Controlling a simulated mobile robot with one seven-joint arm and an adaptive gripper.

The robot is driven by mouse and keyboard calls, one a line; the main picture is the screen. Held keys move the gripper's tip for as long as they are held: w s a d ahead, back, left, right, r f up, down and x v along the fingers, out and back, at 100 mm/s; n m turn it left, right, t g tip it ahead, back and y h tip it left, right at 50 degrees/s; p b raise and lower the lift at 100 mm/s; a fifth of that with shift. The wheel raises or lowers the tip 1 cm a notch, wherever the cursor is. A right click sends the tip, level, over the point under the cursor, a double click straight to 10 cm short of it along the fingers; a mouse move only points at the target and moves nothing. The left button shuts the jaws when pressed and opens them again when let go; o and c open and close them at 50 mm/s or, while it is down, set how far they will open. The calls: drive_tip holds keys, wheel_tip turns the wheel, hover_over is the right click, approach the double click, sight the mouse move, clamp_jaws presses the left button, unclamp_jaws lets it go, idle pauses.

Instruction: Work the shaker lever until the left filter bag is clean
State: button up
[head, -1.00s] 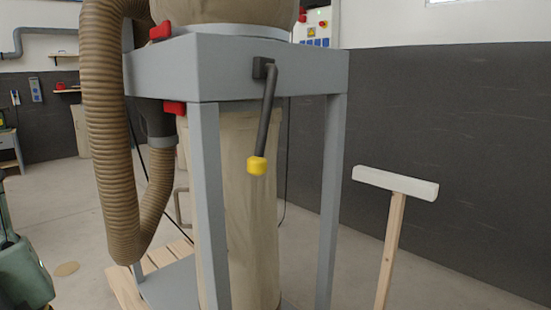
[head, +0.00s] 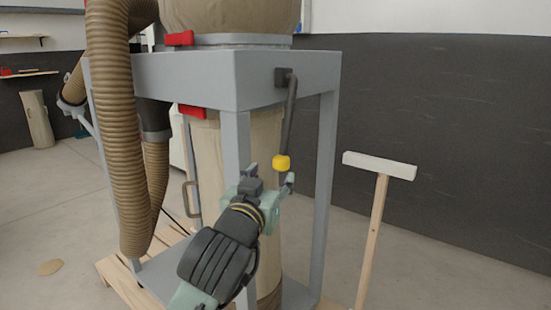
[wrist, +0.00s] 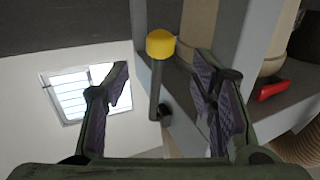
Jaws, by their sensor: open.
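The shaker lever (head: 290,115) is a dark rod hanging down from a pivot on the grey frame, with a yellow knob (head: 281,163) at its lower end. The lever also shows in the wrist view (wrist: 155,85), where its yellow knob (wrist: 160,43) lies between and beyond the fingers. My gripper (head: 270,188) is open and empty, just below the knob in the head view; its open fingers frame the wrist view (wrist: 163,90). I see no contact. A beige filter bag (head: 230,22) sits on top of the frame, its upper part cut off. A lower beige bag (head: 209,150) hangs inside the frame.
The grey frame (head: 190,75) has a post close to my gripper. A ribbed hose (head: 115,130) hangs at its left, with red clamps (head: 180,39) nearby. Open floor lies left and right.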

sight(280, 164)
drive_tip(key=p+x, duration=0.2)
drive_tip(key=x, duration=0.8)
drive_tip(key=shift+a, duration=0.1)
drive_tip(key=shift+c, duration=0.5)
clamp_jaws()
